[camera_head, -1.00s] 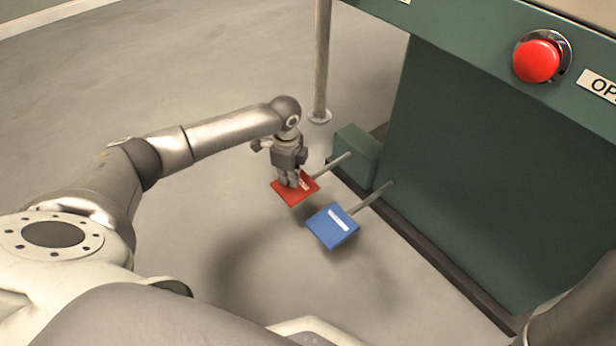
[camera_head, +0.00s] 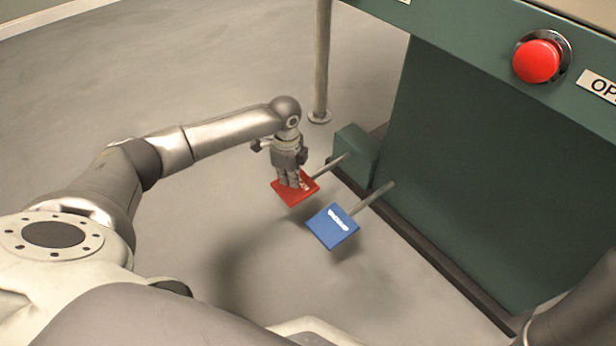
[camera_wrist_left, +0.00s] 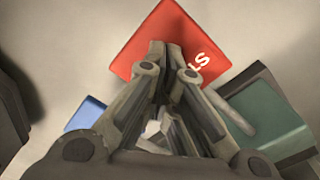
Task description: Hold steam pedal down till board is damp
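The red pedal (camera_head: 281,195) is a flat square plate on a metal bar, low in front of the green machine. Whether the pedal is fully down cannot be told. The board is not in view. My right gripper is not in view.
A blue pedal (camera_head: 331,228) with a white label stands close beside the red one, to its lower right. The green machine (camera_head: 480,165) fills the right side, with a red button (camera_head: 537,61) on its upper edge. A metal post (camera_head: 321,65) stands behind the pedals.

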